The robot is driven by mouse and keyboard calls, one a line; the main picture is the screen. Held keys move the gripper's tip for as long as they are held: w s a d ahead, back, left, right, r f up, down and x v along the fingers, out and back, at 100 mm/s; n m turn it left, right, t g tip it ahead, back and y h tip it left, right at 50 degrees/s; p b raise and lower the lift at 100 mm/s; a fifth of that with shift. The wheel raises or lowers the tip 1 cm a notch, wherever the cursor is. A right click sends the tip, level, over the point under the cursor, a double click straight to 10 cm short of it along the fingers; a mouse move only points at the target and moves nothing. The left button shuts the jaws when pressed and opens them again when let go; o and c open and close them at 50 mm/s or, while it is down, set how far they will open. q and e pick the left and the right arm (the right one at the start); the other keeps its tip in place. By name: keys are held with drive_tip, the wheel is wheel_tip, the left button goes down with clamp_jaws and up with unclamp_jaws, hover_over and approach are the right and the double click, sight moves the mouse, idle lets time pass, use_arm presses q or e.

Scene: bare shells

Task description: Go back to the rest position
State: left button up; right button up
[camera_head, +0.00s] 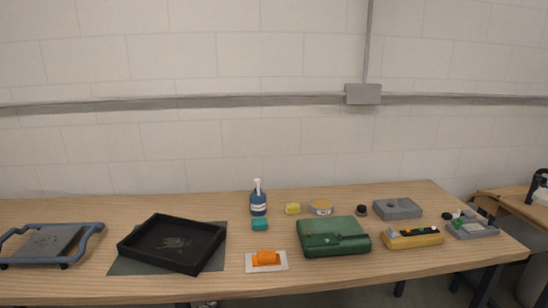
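Neither of my grippers nor my arms show in the head view. The wooden table (210,285) runs across the view with objects standing on it. Whether either gripper is open or shut, or holds anything, is hidden from this view.
A blue-handled tray (50,241), black tray (171,243) on a dark mat (128,265), pump bottle (258,203), orange item (266,258), green case (333,237), yellow box (414,238) and grey trays (397,209) stand on the table. Another table (512,205) is at the right.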

use_arm(q)
drive_tip(key=s+a+f+n+y, duration=0.1)
drive_tip(key=s+f+n, duration=0.2)
drive_tip(key=s, duration=0.9)
drive_tip(key=s+f+n+g+y+p, duration=0.1)
drive_tip(key=s+f+n, duration=0.2)
drive_tip(key=s+f, duration=0.4)
drive_tip(key=s+a+f+n+y+p, duration=0.1)
drive_tip(key=s+f+n, duration=0.2)
drive_tip(key=s, duration=1.4)
wheel_tip(320, 180, down, 2)
drive_tip(key=shift+a+f+g+y, duration=0.1)
drive_tip(key=shift+a+g+y, duration=0.2)
drive_tip(key=shift+g+y, duration=0.1)
use_arm(e)
drive_tip(key=r, duration=0.1)
drive_tip(key=w+r, duration=0.1)
drive_tip(key=shift+r, duration=0.3)
